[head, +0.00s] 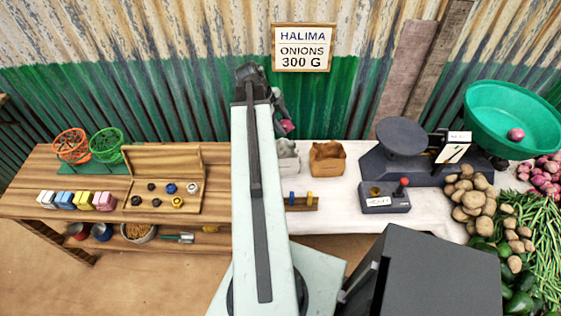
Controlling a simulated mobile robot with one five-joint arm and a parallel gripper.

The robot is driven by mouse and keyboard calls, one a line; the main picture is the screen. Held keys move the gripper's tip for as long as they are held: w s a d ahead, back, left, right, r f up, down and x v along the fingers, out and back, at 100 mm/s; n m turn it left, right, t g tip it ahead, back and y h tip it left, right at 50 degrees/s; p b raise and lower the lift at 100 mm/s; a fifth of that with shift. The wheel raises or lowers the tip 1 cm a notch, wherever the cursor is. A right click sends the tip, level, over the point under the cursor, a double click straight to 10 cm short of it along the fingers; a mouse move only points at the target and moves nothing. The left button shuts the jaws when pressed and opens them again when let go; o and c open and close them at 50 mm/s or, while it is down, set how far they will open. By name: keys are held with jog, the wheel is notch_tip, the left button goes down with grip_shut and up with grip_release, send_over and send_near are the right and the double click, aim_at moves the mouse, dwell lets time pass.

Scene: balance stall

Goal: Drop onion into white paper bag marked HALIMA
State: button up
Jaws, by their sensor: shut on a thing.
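My gripper (281,117) is at the far end of my raised arm, mostly hidden behind it. It is shut on a red-pink onion (288,126). The onion appears just above and behind a white paper bag (289,166) on the table. The bag's left side is hidden by my arm, and I cannot read any name on it. A brown paper bag (327,160) stands just right of the white one. A wall sign (304,47) reads HALIMA, ONIONS, 300 G.
A dark scale (405,165) and a small box with a red knob (385,197) stand to the right. A green bowl (500,105) holds one onion; piled vegetables lie below it. A wooden weights box (160,190) lies left. The white cloth (350,222) has bare patches.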

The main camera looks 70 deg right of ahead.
notch_tip(320, 180, down, 5)
jog(key=b, duration=0.4)
jog(key=shift+s+f, duration=0.1)
jog(key=o, duration=1.4)
jog(key=shift+o, duration=0.2)
jog(key=p+v, duration=0.6)
jog(key=v, duration=0.1)
jog(key=shift+r, duration=0.35)
